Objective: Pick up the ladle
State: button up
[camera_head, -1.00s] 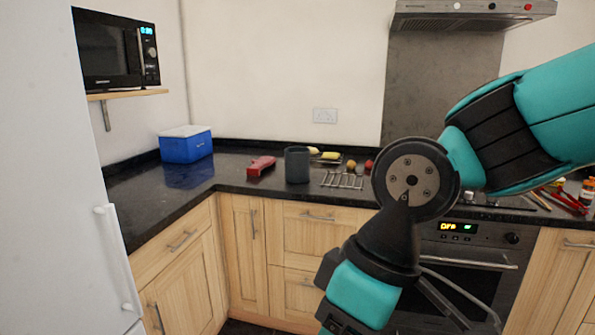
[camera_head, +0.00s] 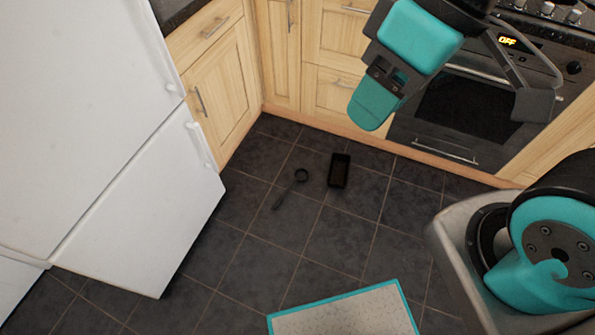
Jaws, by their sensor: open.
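The ladle (camera_head: 288,192) is a small dark tool lying flat on the dark tiled floor, with its round head toward the back right and its handle toward the front left. My gripper (camera_head: 532,95) shows at the upper right, in front of the oven. It is open and empty, with dark angled fingers that are partly cut off by the arm. It is well apart from the ladle, up and to the right of it in the picture.
A black rectangular tray-like object (camera_head: 339,171) lies on the floor just right of the ladle. A white fridge (camera_head: 120,170) stands left, wooden cabinets (camera_head: 222,90) and the oven (camera_head: 470,110) behind.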

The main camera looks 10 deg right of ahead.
aim_at(301, 175)
jog(key=z, duration=0.2)
jog(key=k, duration=0.25)
jog(key=u, duration=0.85)
jog(key=i, duration=1.05)
jog(key=u, duration=0.35)
